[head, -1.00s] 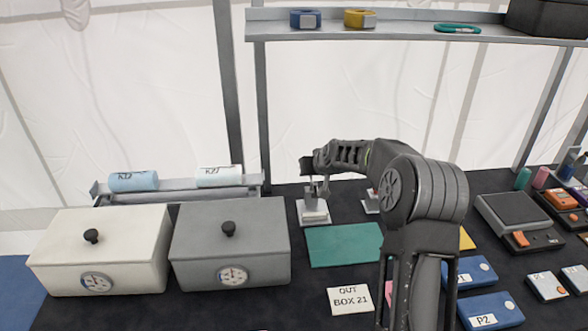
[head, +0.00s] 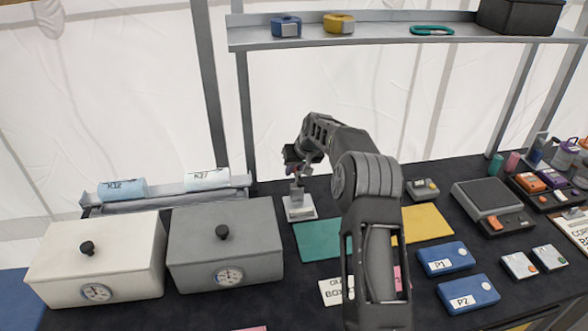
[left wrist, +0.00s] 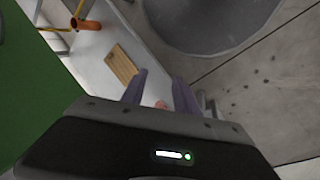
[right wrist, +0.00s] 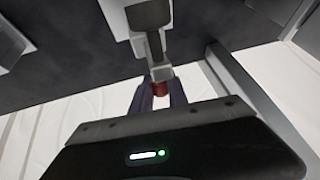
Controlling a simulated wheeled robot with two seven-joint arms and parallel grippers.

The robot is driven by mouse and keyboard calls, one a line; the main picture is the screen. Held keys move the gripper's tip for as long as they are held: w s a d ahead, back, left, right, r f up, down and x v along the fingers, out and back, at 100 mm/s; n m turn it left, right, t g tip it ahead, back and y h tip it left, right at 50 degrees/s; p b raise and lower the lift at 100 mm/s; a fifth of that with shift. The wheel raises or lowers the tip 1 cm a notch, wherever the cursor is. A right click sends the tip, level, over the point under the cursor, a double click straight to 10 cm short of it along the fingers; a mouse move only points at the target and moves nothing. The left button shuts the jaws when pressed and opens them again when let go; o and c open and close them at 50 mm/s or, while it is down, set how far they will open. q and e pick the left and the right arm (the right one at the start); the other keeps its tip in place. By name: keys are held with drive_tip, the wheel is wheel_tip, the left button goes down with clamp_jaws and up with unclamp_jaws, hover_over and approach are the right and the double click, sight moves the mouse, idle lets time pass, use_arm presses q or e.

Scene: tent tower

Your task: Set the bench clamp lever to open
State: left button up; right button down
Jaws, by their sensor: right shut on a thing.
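The bench clamp (head: 300,208) has a pale base and a grey upright part, and stands on the dark table behind the green mat. My right gripper (head: 293,163) is directly above it. The grey clamp body (right wrist: 150,25) extends away beyond the tip. The fingers hide part of the lever. My left gripper (left wrist: 160,92) shows only in the left wrist view, with its fingers apart and nothing clearly between them.
A grey lidded box (head: 225,250) and a white one (head: 98,260) stand to the left. A rack with rolls (head: 165,190) is behind them. A shelf (head: 400,38) spans the back above. Blue boxes (head: 446,259) lie right of my right arm.

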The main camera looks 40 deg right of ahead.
sight(297, 175)
drive_tip(key=c, duration=1.3)
unclamp_jaws()
drive_tip(key=shift+f, duration=0.1)
drive_tip(key=b+v, duration=0.2)
drive_tip(key=v, duration=0.4)
drive_tip(key=shift+s+r, duration=0.15)
drive_tip(key=shift+r, duration=0.25)
drive_tip(key=shift+s+r, duration=0.25)
drive_tip(key=shift+r, duration=0.2)
